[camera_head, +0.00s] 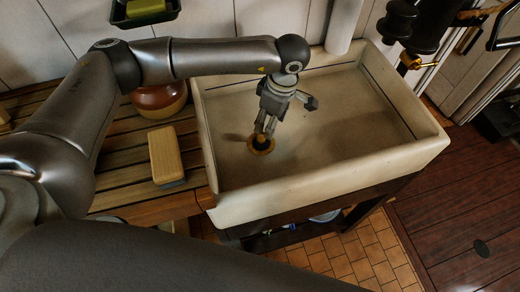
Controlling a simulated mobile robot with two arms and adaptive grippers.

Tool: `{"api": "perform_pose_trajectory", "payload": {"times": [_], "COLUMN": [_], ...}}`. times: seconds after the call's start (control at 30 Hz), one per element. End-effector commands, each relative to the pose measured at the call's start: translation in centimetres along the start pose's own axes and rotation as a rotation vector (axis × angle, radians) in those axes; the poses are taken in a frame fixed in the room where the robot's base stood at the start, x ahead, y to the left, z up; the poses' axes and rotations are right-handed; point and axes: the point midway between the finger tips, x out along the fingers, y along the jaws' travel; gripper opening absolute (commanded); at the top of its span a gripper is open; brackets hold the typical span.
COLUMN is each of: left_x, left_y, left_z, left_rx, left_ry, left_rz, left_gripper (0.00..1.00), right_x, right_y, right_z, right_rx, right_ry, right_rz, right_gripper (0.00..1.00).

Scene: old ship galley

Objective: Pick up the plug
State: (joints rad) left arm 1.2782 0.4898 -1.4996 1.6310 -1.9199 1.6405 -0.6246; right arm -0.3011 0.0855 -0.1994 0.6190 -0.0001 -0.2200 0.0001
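A round brass-coloured piece with a dark centre (261,146) lies on the floor of the pale sink (330,185), toward its left side. It looks like the plug or the drain ring, and I cannot tell which. My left gripper (265,130) points down into the sink, with its fingertips right above or at this round piece. The fingertips partly cover its far edge. The gap between the fingers is too small to read, and I cannot tell whether they touch or hold anything. My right gripper is not in view.
The sink walls (440,140) rise around my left gripper. On the slatted wooden counter (125,185) to the left are a wooden-backed block or brush (165,154) and a brown round pot (160,99). A dark pump or tap (415,30) stands behind the right corner. The sink's right half is empty.

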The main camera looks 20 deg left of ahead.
Motion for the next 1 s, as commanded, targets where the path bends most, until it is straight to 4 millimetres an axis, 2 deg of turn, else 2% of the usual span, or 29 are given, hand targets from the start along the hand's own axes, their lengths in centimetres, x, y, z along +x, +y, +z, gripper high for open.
{"api": "perform_pose_trajectory", "payload": {"times": [0.07,0.17,0.27,0.5,0.77,0.9,1.0], "left_x": [1.4,1.9,2.8,6.4,8.3,10.1,11.6], "left_y": [0.0,0.0,0.0,0.0,0.0,0.1,0.1], "left_z": [0.2,0.2,0.2,0.1,-0.4,-1.1,-0.9], "left_rx": [0.0,-0.001,-0.002,-0.002,-0.003,-0.003,0.0], "left_ry": [0.0,0.0,0.0,-0.001,0.001,0.002,0.001], "left_rz": [0.0,-0.001,-0.003,-0.003,-0.005,-0.005,-0.003], "left_gripper": [0.5,0.5,0.5,0.5,0.5,0.5,0.5], "right_x": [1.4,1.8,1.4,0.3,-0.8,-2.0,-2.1], "right_y": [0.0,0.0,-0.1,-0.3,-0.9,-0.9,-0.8], "right_z": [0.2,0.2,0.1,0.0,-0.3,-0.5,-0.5], "right_rx": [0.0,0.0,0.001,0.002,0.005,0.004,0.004], "right_ry": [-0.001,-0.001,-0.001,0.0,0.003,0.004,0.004], "right_rz": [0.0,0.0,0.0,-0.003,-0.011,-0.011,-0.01], "right_gripper": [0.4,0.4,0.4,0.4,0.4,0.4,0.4]}}
